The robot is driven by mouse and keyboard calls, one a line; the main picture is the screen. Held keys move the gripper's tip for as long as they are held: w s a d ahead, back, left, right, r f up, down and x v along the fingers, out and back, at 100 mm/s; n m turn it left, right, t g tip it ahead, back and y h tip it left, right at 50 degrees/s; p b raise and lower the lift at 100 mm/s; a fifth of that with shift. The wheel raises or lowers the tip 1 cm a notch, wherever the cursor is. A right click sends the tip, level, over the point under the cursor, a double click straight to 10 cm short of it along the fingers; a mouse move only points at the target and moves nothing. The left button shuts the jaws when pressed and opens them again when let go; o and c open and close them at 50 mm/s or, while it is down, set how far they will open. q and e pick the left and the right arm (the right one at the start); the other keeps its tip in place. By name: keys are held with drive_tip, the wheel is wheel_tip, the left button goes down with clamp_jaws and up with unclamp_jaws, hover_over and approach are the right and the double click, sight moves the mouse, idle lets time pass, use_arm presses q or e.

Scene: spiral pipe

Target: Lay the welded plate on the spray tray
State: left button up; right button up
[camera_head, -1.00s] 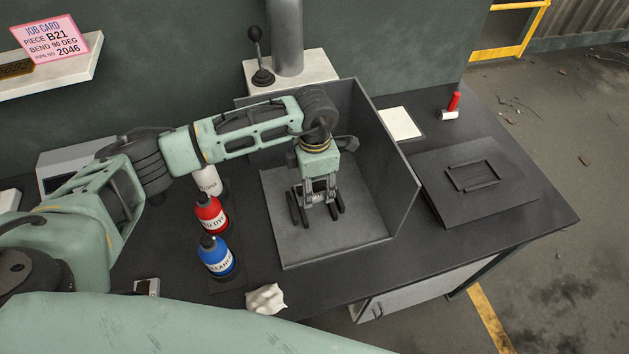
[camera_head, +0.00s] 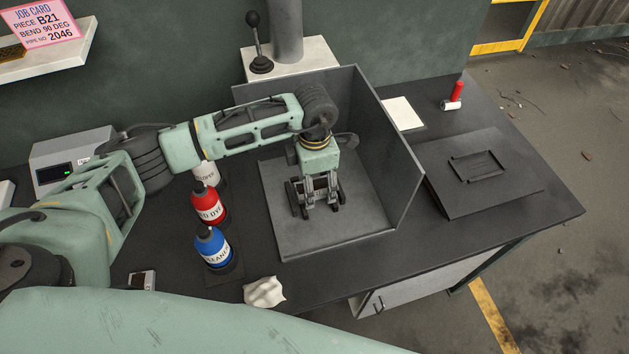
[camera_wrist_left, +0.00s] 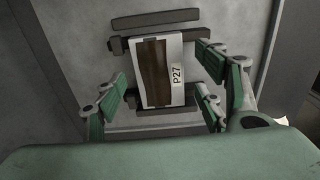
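The welded plate (camera_wrist_left: 159,73), white with a brown weld band and a P27 label, lies between dark bars on a grey surface in the left wrist view. My gripper hides it in the head view. My left gripper (camera_wrist_left: 160,97) is open; its green-padded fingers are on either side of the plate with gaps between. In the head view my left gripper (camera_head: 317,204) points down, low over the floor of the grey walled tray, which looks like the spray tray (camera_head: 280,235). Whether the plate rests flat is hard to tell. My right gripper is out of view.
Tall walls (camera_head: 400,165) stand at the tray's back and right. A red bottle (camera_head: 208,205), a blue bottle (camera_head: 213,248) and a white bottle (camera_head: 206,173) stand left of it. A crumpled cloth (camera_head: 264,292) lies in front. A dark panel with a frame (camera_head: 480,172) lies right.

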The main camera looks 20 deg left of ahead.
use_arm(q)
wheel_tip(320, 180, up, 12)
idle(0.7)
idle(0.4)
